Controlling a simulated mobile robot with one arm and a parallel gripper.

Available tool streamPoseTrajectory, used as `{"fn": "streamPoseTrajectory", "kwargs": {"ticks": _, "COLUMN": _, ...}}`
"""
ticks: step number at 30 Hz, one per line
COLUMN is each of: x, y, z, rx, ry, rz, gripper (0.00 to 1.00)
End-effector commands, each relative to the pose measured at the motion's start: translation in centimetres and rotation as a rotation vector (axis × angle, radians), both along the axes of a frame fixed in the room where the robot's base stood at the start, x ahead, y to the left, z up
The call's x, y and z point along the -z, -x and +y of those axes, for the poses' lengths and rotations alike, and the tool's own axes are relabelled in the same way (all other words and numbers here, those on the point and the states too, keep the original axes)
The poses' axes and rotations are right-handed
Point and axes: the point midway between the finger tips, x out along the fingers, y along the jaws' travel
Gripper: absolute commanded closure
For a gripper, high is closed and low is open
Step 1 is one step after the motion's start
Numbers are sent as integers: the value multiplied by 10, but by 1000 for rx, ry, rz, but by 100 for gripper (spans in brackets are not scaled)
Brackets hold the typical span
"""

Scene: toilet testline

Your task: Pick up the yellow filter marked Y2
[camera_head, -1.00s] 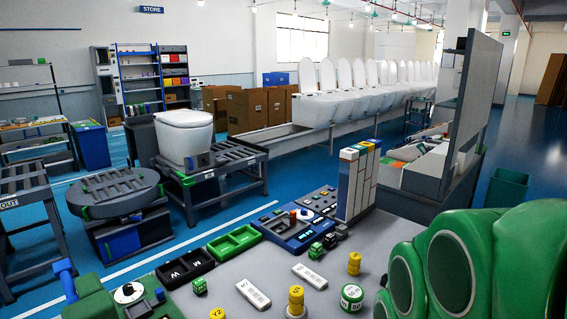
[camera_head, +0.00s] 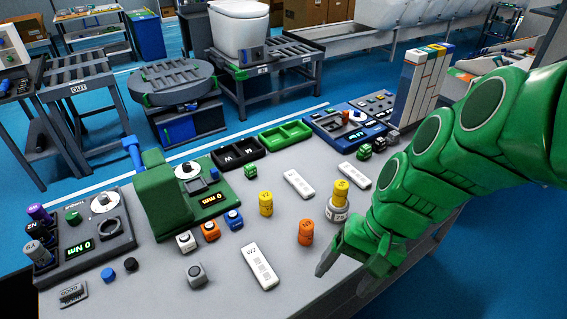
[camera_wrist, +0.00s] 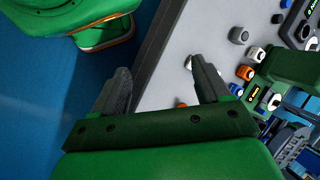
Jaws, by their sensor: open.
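A yellow filter (camera_head: 265,203) stands upright on the grey bench, left of a white block; its mark is too small to read surely now, but the earlier view shows Y2 on it. Another yellow filter (camera_head: 340,190) stands on a round silver piece (camera_head: 336,211) to its right. My gripper (camera_head: 345,275) is open and empty, pointing down near the bench's front edge, right of and nearer than the left yellow filter. In the wrist view my gripper (camera_wrist: 162,85) has its fingers apart, with bench edge and blue floor between them.
An orange filter (camera_head: 305,232) stands between my gripper and the left yellow filter. White blocks (camera_head: 299,184), a W2 block (camera_head: 260,268) and small cubes (camera_head: 210,231) lie around. A green machine (camera_head: 163,195) stands at left. My arm covers the bench's right part.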

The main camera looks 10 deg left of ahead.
Motion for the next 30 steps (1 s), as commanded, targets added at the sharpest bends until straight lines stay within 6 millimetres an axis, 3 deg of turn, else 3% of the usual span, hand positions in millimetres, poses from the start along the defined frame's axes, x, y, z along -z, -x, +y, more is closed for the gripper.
{"fn": "streamPoseTrajectory", "kwargs": {"ticks": 6, "x": 5, "y": -32, "z": 47, "rx": 93, "ry": -150, "rz": 67, "gripper": 24}}
{"fn": "streamPoseTrajectory", "kwargs": {"ticks": 15, "x": 11, "y": -77, "z": 101, "rx": 262, "ry": -328, "rz": 186, "gripper": 24}}
{"fn": "streamPoseTrajectory", "kwargs": {"ticks": 30, "x": 38, "y": -169, "z": 159, "rx": 629, "ry": -544, "rz": 423, "gripper": 24}}
